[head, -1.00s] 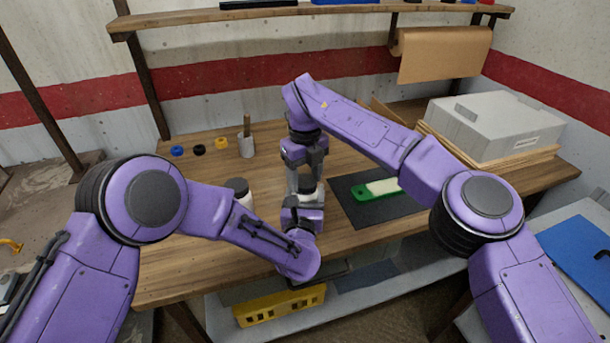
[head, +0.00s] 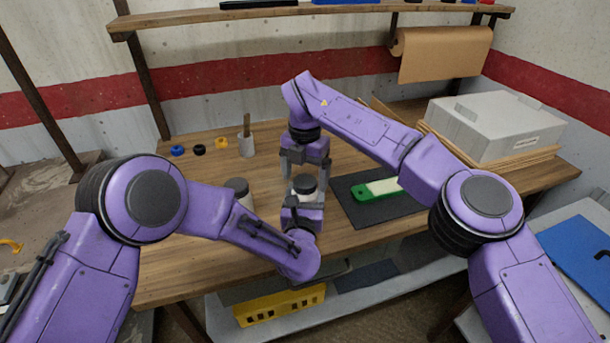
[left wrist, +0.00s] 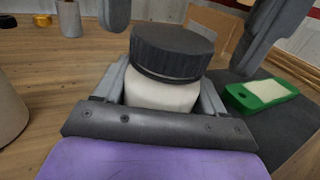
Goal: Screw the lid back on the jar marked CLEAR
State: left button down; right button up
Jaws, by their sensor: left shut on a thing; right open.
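A white jar (left wrist: 162,94) stands upright between the fingers of my left gripper (head: 304,203), which is shut on its body. A dark ribbed lid (left wrist: 172,52) sits on the jar's mouth and also shows in the head view (head: 304,184). Whether it is screwed tight I cannot tell. My right gripper (head: 306,173) points down over the jar, open, with one finger on each side above the lid and apart from it. A second pale jar with a dark top (head: 238,188) stands to the left on the bench. No marking is readable on either jar.
A green-and-cream object (head: 378,189) lies on a dark mat (head: 360,210) to the right. A cup with a stick (head: 246,146) and small blue, black and yellow rings (head: 199,150) are at the back left. A grey box (head: 495,125) is at the back right.

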notch_tip(320, 180, up, 7)
jog(key=shift+r, duration=0.1)
pick_arm(q)
grip_release()
jog(key=shift+s+f, duration=0.1)
jog(key=shift+s, duration=0.3)
pick_arm(e)
jog(key=shift+f, duration=0.25)
pick_arm(q)
jog(key=s+b, duration=0.1)
jog(key=s, duration=0.5)
jog(key=s+a+b, duration=0.1)
jog(key=s, duration=0.2)
jog(key=shift+s+b, duration=0.3)
jog(key=shift+s, duration=0.05)
pick_arm(e)
notch_tip(320, 180, down, 2)
jog(key=shift+f, duration=0.15)
pick_arm(q)
jog(key=shift+r, duration=0.2)
